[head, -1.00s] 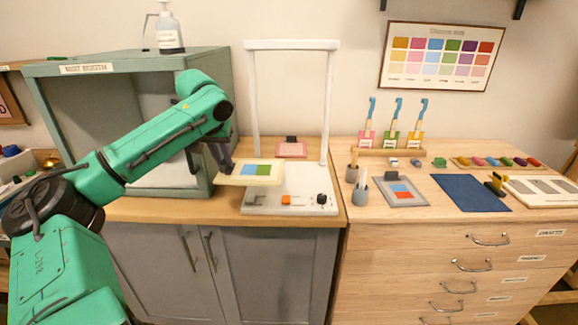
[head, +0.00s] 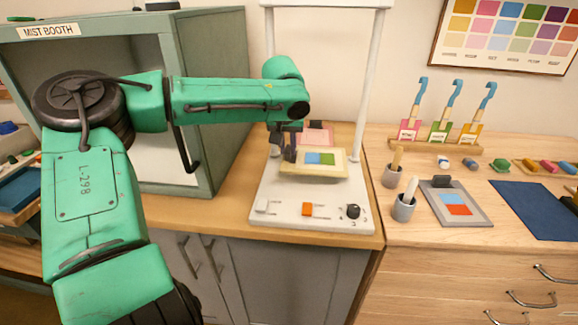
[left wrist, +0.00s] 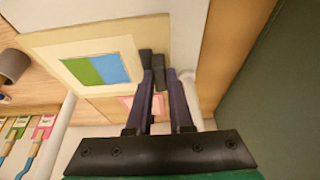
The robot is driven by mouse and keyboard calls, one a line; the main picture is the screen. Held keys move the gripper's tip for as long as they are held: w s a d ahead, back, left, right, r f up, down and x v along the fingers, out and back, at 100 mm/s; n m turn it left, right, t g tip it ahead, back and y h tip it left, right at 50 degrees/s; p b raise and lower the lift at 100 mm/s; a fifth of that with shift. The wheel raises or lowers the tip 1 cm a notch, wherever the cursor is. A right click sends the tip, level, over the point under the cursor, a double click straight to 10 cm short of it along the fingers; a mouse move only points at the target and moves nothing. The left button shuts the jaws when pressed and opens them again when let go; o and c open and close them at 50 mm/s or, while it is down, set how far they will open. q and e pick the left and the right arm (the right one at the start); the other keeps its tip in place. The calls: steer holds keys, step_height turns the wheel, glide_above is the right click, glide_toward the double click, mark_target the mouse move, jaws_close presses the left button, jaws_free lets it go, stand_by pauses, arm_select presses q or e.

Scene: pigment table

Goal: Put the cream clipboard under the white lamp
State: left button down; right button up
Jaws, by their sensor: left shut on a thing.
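The cream clipboard (head: 337,172) carries a sheet with a green and a blue patch. My left gripper (head: 290,152) is shut on its left edge, at the dark clip side. The clipboard is level over the base of the white lamp (head: 285,212), between its two posts and below its top bar. I cannot tell whether it touches the base. In the left wrist view the cream clipboard (left wrist: 54,58) lies left of the fingers of my left gripper (left wrist: 160,72). My right gripper is not in view.
A pink clipboard (head: 318,136) lies behind the cream one. The mist booth (head: 215,110) stands close on the left. On the right counter are two small grey pots (head: 391,177), a grey clipboard (head: 476,219), a brush rack (head: 440,148) and a blue mat (head: 530,205).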

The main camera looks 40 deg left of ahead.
mark_target(287, 160)
arm_select(q)
steer(key=f, duration=0.4)
steer(key=shift+s+d, duration=0.15)
steer(key=shift+s, duration=0.05)
steer(key=shift+w+f, duration=0.1)
steer(key=shift+f, duration=0.25)
steer(key=c, duration=0.8)
jaws_free()
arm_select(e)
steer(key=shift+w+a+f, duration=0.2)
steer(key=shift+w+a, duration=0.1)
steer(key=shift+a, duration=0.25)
arm_select(q)
steer(key=shift+r, duration=0.15)
steer(key=v, duration=1.1)
steer(key=shift+d+r, duration=0.15)
steer(key=shift+r, duration=0.15)
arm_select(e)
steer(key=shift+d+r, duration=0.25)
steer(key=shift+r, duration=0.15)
